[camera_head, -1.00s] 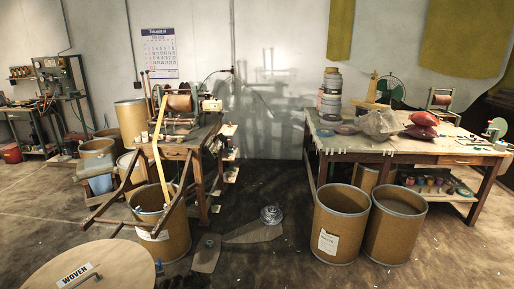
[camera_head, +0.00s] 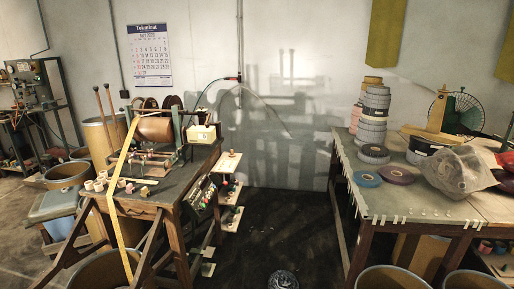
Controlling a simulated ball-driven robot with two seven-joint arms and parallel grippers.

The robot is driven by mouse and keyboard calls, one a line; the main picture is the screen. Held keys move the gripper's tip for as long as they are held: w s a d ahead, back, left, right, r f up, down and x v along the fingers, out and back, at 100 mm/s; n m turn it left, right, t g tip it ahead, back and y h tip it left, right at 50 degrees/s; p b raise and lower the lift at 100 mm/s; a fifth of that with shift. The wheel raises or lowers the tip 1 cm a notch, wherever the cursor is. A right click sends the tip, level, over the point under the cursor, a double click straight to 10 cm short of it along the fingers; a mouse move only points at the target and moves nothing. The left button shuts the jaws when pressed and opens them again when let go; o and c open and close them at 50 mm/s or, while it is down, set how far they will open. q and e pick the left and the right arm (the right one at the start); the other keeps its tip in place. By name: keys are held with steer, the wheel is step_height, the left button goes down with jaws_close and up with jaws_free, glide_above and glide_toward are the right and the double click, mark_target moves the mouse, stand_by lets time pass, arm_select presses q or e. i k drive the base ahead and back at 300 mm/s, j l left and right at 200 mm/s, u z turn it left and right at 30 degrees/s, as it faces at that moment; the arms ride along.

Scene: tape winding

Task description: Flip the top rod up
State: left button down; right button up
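A tape winding machine (camera_head: 155,130) stands on the wooden workbench (camera_head: 170,190) at left. It carries a copper-brown roller, dark discs behind it and a white counter box (camera_head: 201,133) at its right. A yellow tape (camera_head: 118,210) runs from the machine down over the bench front into a barrel. Two upright brown rods (camera_head: 106,104) with rounded tops stand at the machine's left. I cannot tell which part is the top rod. Neither of my grippers is in view.
A right-hand table (camera_head: 395,205) holds stacked tape rolls (camera_head: 374,112), a plastic bag (camera_head: 458,172) and a green fan-like wheel (camera_head: 466,112). Barrels (camera_head: 392,279) stand in front of it. A small shelf (camera_head: 229,163) adjoins the workbench. The dark floor between bench and table is mostly clear.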

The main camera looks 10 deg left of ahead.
mark_target(185, 111)
steer(key=i+u, duration=0.1)
steer(key=i, duration=0.45)
steer(key=i+u, duration=0.1)
steer(key=i, duration=0.45)
steer(key=i+u, duration=0.1)
steer(key=i, duration=0.45)
steer(key=i+l+u, duration=0.1)
steer(key=i, duration=0.45)
steer(key=i+l+u, duration=0.15)
steer(key=i, duration=0.4)
steer(key=i+l+u, duration=0.1)
steer(key=i, duration=0.4)
